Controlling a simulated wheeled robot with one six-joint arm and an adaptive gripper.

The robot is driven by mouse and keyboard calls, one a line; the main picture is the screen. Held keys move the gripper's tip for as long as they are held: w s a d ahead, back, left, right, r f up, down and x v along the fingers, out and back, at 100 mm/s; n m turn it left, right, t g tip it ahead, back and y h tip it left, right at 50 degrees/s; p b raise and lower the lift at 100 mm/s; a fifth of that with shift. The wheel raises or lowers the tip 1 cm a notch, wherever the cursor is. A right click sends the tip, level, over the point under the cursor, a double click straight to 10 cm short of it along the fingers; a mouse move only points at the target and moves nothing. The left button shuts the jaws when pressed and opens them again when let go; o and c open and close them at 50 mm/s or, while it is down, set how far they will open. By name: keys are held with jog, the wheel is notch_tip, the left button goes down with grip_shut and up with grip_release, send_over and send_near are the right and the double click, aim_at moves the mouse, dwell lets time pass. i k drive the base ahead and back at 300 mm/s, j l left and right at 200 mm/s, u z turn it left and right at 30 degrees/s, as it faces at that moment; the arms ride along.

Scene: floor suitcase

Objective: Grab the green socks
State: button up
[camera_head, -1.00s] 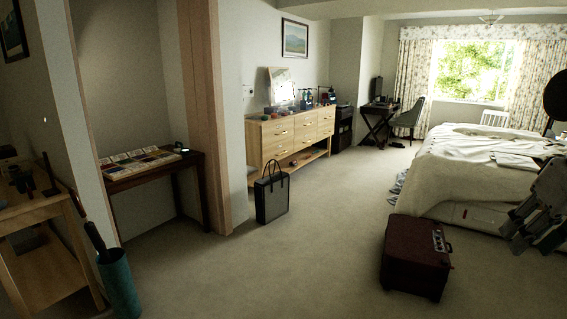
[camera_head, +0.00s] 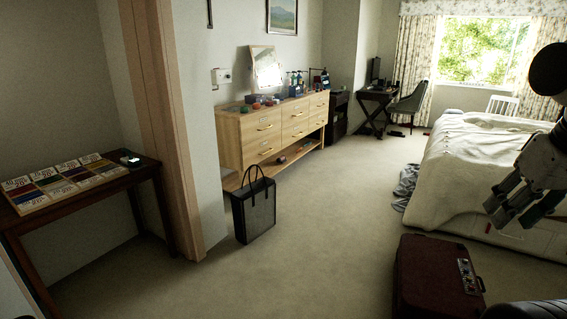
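I cannot make out any green socks for certain. A grey-green shape (camera_head: 525,310) is cut off at the bottom right edge, and I cannot tell what it is. A closed dark red suitcase (camera_head: 425,275) lies on the carpet at the lower right. My gripper (camera_head: 515,218) hangs at the right edge, in front of the bed in the picture. Its dark fingers are spread apart with nothing between them.
The bed (camera_head: 455,185) fills the right side. A black bag (camera_head: 254,210) stands before the wooden dresser (camera_head: 262,137), which holds small objects. A dark table (camera_head: 150,172) with a display of cards stands left. The carpet (camera_head: 320,230) between is clear.

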aim_at(246, 109)
jog(key=i, duration=5.3)
jog(key=i+u, duration=0.1)
jog(key=i, duration=0.5)
jog(key=i+l+u, duration=0.15)
jog(key=i, duration=0.4)
jog(key=i+l+u, duration=0.1)
jog(key=i, duration=0.5)
jog(key=u, duration=2.3)
jog(key=l, duration=0.1)
